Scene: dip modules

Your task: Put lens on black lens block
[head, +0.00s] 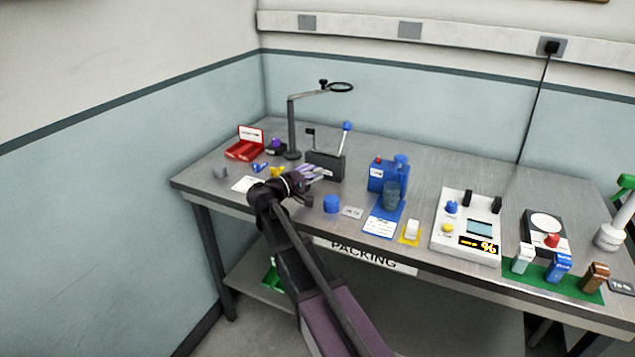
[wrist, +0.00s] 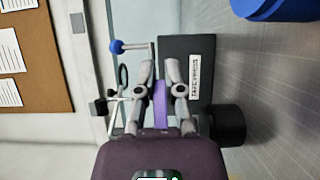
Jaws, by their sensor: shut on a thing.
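My gripper (head: 318,173) is above the table in front of a dark box. In the wrist view, its fingers (wrist: 160,78) are shut on a thin purple piece (wrist: 160,103), which may be the lens. The dark box (head: 325,164) has a lever with a blue knob; it also shows in the wrist view (wrist: 185,52) behind the fingers, with a small label too blurred to read. A small black block (head: 275,151) with a purple top stands farther back left. I cannot tell which of the two is the lens block.
A magnifier stand (head: 292,128) rises left of the dark box. A red tray (head: 243,150) lies at the back left. The table's right side is crowded.

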